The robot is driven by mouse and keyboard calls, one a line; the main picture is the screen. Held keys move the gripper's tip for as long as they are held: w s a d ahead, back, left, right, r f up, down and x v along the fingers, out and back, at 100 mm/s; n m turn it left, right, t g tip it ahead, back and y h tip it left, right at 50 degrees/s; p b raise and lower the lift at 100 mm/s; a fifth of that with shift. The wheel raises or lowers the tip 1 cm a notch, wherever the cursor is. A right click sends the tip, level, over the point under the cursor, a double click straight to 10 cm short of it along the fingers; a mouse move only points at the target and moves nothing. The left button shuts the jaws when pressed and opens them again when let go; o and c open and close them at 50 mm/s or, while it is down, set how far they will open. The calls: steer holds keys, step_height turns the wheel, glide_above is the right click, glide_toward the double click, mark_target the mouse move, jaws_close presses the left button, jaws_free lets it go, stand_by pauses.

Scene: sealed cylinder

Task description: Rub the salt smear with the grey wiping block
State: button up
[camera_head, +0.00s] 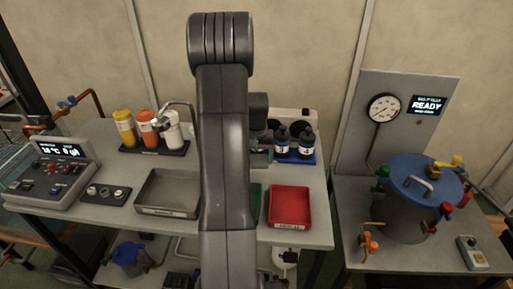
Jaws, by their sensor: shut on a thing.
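My own arm rises through the middle of the view and covers the centre of the bench (105,210). A dark part of my arm shows just right of the upright link, over the back of the bench. My gripper's fingertips are hidden behind the arm, so I cannot see what they hold. I cannot make out the grey wiping block or the salt smear anywhere in view.
A grey tray (167,211) and red tray (290,225) flank my arm. Bottles (125,128) and a control box (52,172) stand left. Dark bottles (306,143) stand behind the red tray. A blue-lidded vessel (407,222) stands on the right table, beside a gauge panel (350,140).

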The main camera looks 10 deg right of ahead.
steer(key=shift+r+p, duration=0.6)
steer(key=shift+r, duration=0.7)
